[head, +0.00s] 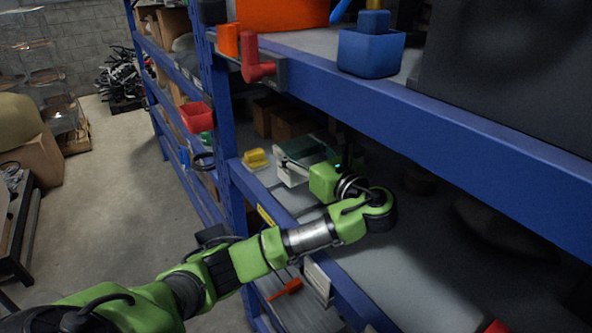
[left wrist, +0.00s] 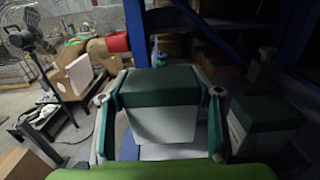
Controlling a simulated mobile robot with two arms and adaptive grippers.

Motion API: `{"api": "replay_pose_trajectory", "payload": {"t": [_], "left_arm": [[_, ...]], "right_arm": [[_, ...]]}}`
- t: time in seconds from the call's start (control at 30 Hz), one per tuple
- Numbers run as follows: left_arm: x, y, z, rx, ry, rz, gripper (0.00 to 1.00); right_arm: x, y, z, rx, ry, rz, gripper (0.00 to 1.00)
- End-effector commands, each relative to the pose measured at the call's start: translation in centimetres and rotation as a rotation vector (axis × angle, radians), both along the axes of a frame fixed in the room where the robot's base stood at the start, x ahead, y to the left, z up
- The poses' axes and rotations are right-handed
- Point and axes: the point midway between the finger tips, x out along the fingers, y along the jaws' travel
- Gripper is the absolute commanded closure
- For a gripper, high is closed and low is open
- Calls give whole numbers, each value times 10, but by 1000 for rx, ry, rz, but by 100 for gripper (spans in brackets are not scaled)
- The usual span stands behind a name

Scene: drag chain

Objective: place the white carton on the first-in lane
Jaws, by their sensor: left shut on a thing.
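A white carton with a dark green top (left wrist: 163,120) fills the middle of the left wrist view. My left gripper (left wrist: 160,98) is shut on it, one finger on each side. In the head view my left arm reaches into the middle shelf bay, where a white and green carton (head: 291,174) shows at its end; the fingers are hard to make out there. A second white and green carton (left wrist: 266,122) stands to the right in the left wrist view, apart from the held one. I cannot tell which lane is the first-in lane. My right gripper is not in view.
The blue upper shelf beam (head: 440,130) runs above my left arm. A yellow item (head: 255,159) sits left of the carton. A blue bin (head: 370,52) and a red part (head: 254,65) are on the upper shelf. The grey shelf surface (head: 400,268) at front is mostly clear.

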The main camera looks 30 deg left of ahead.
Motion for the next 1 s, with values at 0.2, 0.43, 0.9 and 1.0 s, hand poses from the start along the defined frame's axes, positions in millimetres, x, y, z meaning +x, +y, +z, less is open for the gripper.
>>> {"api": "replay_pose_trajectory", "payload": {"t": [0.2,0.43,0.9,1.0], "left_arm": [[0,1,-23,2,0,0,68],[0,1,-54,2,1,0,68],[0,1,-63,0,-1,-1,31],[0,1,-63,0,-1,-1,25]], "right_arm": [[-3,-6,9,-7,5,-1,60],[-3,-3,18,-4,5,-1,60],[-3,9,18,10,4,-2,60],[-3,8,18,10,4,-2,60]]}}
